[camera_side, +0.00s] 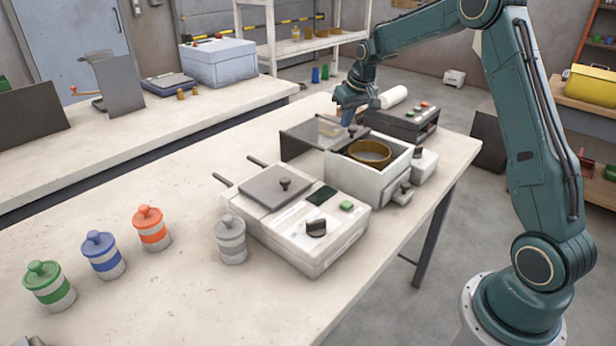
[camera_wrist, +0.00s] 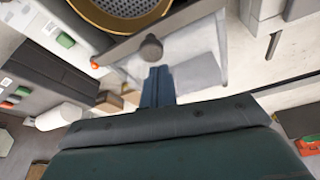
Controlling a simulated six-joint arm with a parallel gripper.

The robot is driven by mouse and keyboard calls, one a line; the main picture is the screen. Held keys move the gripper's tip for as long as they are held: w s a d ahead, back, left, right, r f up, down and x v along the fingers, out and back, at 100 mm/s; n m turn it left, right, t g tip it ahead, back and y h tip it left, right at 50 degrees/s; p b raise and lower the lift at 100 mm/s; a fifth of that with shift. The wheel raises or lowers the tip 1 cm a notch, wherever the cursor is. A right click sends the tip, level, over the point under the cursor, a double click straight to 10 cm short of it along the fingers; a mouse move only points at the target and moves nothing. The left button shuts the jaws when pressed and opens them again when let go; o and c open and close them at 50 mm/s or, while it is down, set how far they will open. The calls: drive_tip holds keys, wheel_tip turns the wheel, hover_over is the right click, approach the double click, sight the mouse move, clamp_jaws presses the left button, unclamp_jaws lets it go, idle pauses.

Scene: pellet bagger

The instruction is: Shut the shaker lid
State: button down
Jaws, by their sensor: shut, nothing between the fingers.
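The shaker is a white box (camera_side: 385,183) with a brass-rimmed round sieve (camera_side: 369,153) inside its open top. The sieve also shows at the top of the wrist view (camera_wrist: 125,10). The shaker lid (camera_side: 305,138) is a partly see-through panel standing raised at the back of the box, so the lid is open. A dark round knob (camera_wrist: 151,47) is on the lid in the wrist view. My gripper (camera_side: 346,114) is shut and empty, close to the raised lid. In the wrist view my fingers (camera_wrist: 158,85) point toward the knob; whether they touch the lid I cannot tell.

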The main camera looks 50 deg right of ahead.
drive_tip(key=shift+s, duration=0.15)
idle(0.3)
drive_tip(key=s, duration=1.4)
drive_tip(key=shift+s, duration=0.3)
drive_tip(key=shift+f, duration=0.1)
drive_tip(key=shift+w, duration=0.1)
wheel_tip(320, 180, up, 10)
drive_tip(key=shift+w, duration=0.4)
idle(0.4)
drive_tip(key=shift+f, duration=0.1)
